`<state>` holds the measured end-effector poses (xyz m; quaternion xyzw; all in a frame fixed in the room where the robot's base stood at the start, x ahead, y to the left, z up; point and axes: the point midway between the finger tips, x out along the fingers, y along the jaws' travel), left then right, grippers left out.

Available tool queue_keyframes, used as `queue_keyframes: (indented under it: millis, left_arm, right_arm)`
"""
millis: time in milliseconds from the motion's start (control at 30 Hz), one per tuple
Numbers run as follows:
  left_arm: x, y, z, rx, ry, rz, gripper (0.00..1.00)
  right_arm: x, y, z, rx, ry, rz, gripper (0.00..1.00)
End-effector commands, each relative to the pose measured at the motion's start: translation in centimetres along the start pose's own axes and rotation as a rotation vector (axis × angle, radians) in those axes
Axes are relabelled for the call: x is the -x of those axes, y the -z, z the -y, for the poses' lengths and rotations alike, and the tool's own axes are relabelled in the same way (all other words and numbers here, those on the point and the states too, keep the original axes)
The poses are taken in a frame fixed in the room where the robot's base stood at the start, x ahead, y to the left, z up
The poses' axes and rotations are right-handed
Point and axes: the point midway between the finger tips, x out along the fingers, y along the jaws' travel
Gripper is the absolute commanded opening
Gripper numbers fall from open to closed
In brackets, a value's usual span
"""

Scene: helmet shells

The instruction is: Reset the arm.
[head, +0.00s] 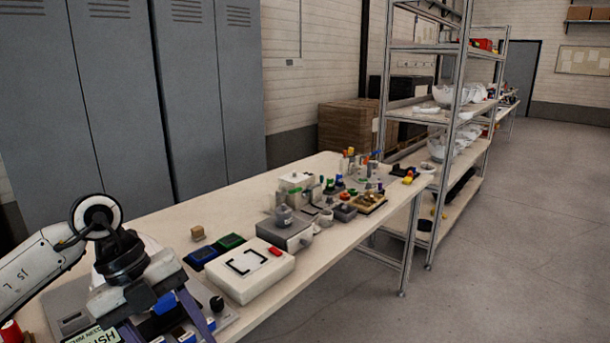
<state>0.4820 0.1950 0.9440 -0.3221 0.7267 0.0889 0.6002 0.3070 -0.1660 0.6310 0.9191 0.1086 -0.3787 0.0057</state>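My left arm (40,268) comes in from the left and reaches over the near end of the long table (330,165). My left gripper (165,328) points down there, above a grey board with blue parts. Its two dark purplish fingers stand apart, and their tips are at or past the bottom edge of the view. I see nothing clearly held between them. My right arm and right gripper are not in view. White helmet-like shells (455,95) sit on the metal shelf rack, with more white shells (445,150) one shelf lower.
A white box with a black frame mark (240,272) lies right of the gripper, beside blue and green trays (215,249). A small tan block (198,232) stands behind. A grey device (284,230) and many small parts crowd the far half. Grey lockers (120,100) stand behind.

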Motion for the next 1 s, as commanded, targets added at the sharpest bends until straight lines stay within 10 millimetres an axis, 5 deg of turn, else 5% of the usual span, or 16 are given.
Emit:
queue_keyframes:
  millis: [233,367,467,567,667,767,900,1000]
  left_arm:
    - [-6.3,9.4,6.7,-0.159,0.376,-0.362,0.57]
    - [-6.4,14.8,11.4,-0.132,0.754,-0.585,0.57]
    - [-5.0,15.9,13.8,-0.001,1.047,-0.685,0.57]
    - [-4.0,14.0,14.7,0.221,1.307,-0.712,0.57]
    - [-4.8,10.1,13.4,0.519,1.499,-0.668,0.57]
    - [-8.0,5.6,9.9,0.868,1.595,-0.561,0.57]
    - [-15.1,1.8,2.6,1.315,1.556,-0.375,0.57]
    - [-20.4,1.6,-2.9,1.572,1.447,-0.259,0.57]
  right_arm:
    - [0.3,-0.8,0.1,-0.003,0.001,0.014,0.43]
    - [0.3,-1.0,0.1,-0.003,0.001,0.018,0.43]
    - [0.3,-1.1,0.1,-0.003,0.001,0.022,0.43]
    - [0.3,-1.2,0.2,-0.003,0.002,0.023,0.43]
    - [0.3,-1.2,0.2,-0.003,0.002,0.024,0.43]
    - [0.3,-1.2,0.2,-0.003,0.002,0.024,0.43]
    - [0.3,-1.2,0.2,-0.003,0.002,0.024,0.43]
    - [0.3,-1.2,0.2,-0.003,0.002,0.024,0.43]
